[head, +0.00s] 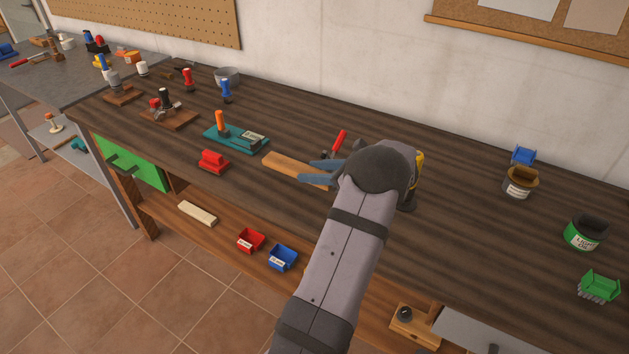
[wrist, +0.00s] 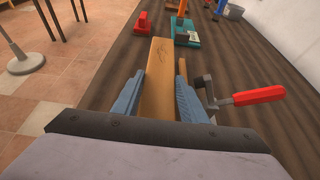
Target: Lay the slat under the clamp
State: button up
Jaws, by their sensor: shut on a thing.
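A wooden slat (head: 288,166) lies lengthwise between the blue fingers of my gripper (head: 316,173), low over the dark workbench. In the wrist view the slat (wrist: 158,62) runs forward from my gripper (wrist: 160,78), with one finger against each side. I cannot tell whether the slat touches the bench. A clamp-like fixture with an upright orange handle on a teal base (head: 237,137) stands beyond the slat's free end, to the left. The slat's end is apart from it. The teal base also shows at the top of the wrist view (wrist: 186,35). My arm hides the slat's near end.
A red-handled metal tool (head: 338,142) lies close beside my gripper. A small red block-like object (head: 212,161) sits near the bench's front edge. More fixtures on wooden bases (head: 180,120) stand farther left. Cans and bins, including a green can (head: 584,236), stand at right.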

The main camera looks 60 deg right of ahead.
aim_at(314, 190)
jog(key=shift+f+p, duration=0.4)
jog(key=shift+f, duration=1.45)
jog(key=shift+f, duration=0.15)
jog(key=o, duration=1.1)
